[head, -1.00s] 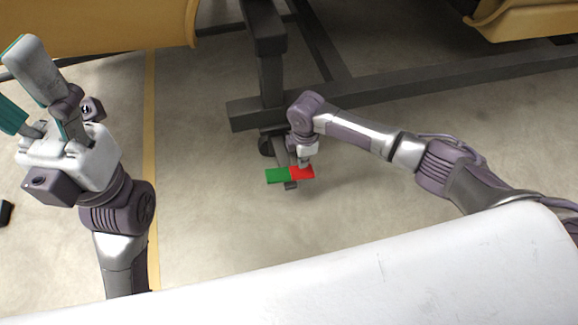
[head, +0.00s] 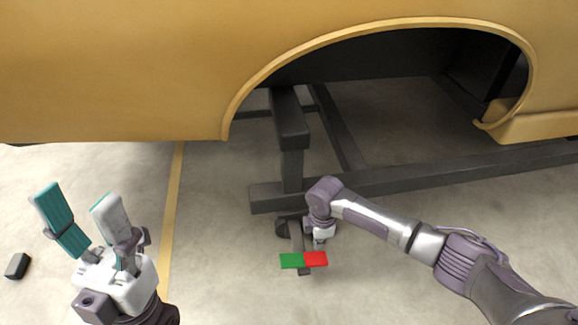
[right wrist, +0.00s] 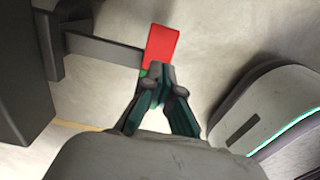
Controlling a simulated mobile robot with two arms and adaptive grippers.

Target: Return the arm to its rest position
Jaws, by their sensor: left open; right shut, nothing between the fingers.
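My left gripper (head: 77,203) is at the lower left of the head view. Its two fingers are spread and empty, pointing up over bare floor. My right gripper (head: 319,241) is small in the head view, just above the red half of a red-and-green plate (head: 291,261). In the right wrist view my right gripper (right wrist: 159,74) has its fingertips together with nothing held. The plate (right wrist: 161,46) shows just beyond the tips, its green part mostly hidden by them. I cannot tell whether they touch.
The plate sits on a bar of a dark grey stand (head: 291,130). A yellow vehicle shell (head: 110,70) with a wheel arch fills the top. A small black block (head: 17,266) lies on the floor at far left. The floor around the yellow line (head: 172,220) is clear.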

